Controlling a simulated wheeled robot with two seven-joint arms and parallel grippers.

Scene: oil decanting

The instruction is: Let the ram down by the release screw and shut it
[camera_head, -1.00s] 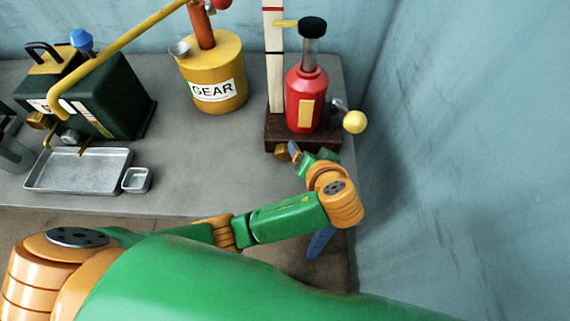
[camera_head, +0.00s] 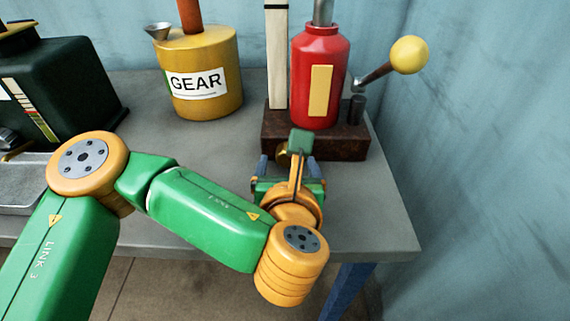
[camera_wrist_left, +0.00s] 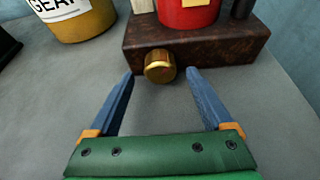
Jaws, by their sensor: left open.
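The red jack (camera_head: 318,60) stands upright on a dark brown base (camera_head: 345,143) near the table's right end. Its grey ram (camera_head: 322,12) rises out of the top of the head view, so its upper end is hidden. The brass release screw (camera_wrist_left: 159,66) sticks out of the base's front face; in the head view my wrist partly covers it. My left gripper (camera_wrist_left: 159,76) is open, its two blue fingers pointing at the base, one on each side of the screw and apart from it. My right gripper is not in view.
A lever with a yellow ball (camera_head: 409,55) sticks out right of the jack. A yellow GEAR can (camera_head: 205,55) with a funnel (camera_head: 158,32) and a dark green can (camera_head: 60,85) stand left. The table front is mostly clear.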

